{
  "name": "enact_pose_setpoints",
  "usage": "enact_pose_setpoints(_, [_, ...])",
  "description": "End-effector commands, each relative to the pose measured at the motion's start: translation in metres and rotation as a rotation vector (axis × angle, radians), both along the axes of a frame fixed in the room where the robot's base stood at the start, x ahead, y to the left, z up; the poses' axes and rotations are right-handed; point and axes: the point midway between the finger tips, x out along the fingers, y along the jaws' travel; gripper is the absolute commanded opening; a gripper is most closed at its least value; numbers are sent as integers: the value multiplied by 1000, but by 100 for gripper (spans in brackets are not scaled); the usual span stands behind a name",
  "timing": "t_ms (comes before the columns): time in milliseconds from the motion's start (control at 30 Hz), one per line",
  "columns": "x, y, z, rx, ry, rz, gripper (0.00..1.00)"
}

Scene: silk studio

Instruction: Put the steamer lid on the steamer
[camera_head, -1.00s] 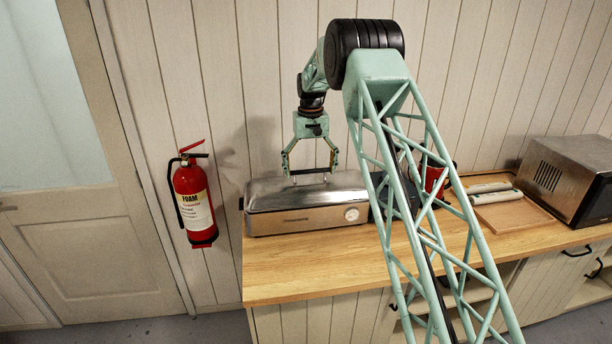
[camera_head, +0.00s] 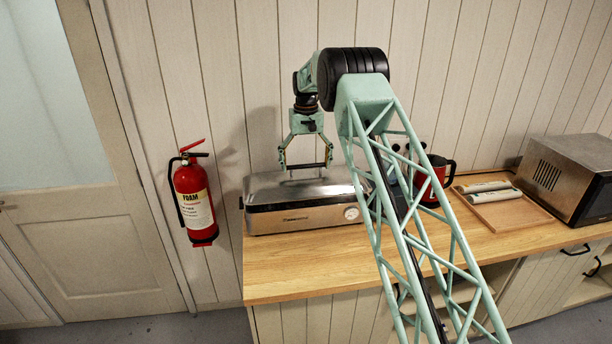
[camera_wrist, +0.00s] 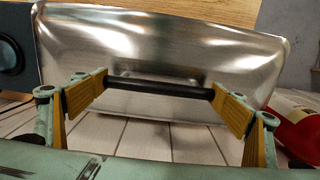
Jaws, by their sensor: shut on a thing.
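The steamer lid (camera_head: 290,190) is a long silver metal cover with a black bar handle. It sits over the steamer (camera_head: 290,221), a metal box with a round dial, at the left end of the counter. I cannot tell whether the lid rests fully on the steamer or is just above it. My gripper (camera_head: 306,165) points down over the lid, its fingers shut on the handle's two ends. In the wrist view, my gripper (camera_wrist: 160,90) has its yellow finger pads at the ends of the black handle, with the lid (camera_wrist: 150,45) behind it.
A red fire extinguisher (camera_head: 194,200) hangs on the wall left of the counter (camera_head: 330,270). To the right are a red mug (camera_head: 434,183), a wooden tray (camera_head: 510,214) with pale rolls, and a microwave (camera_head: 570,175). The counter's front strip is clear.

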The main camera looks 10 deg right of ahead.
Motion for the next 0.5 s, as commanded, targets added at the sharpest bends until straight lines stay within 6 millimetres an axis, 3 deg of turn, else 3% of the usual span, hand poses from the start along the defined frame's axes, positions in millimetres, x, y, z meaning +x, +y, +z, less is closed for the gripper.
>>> enact_pose_setpoints(167, [0, 0, -1, 0, -1, 0, 58])
enact_pose_setpoints(500, [0, 0, -27, 0, -1, 0, 58])
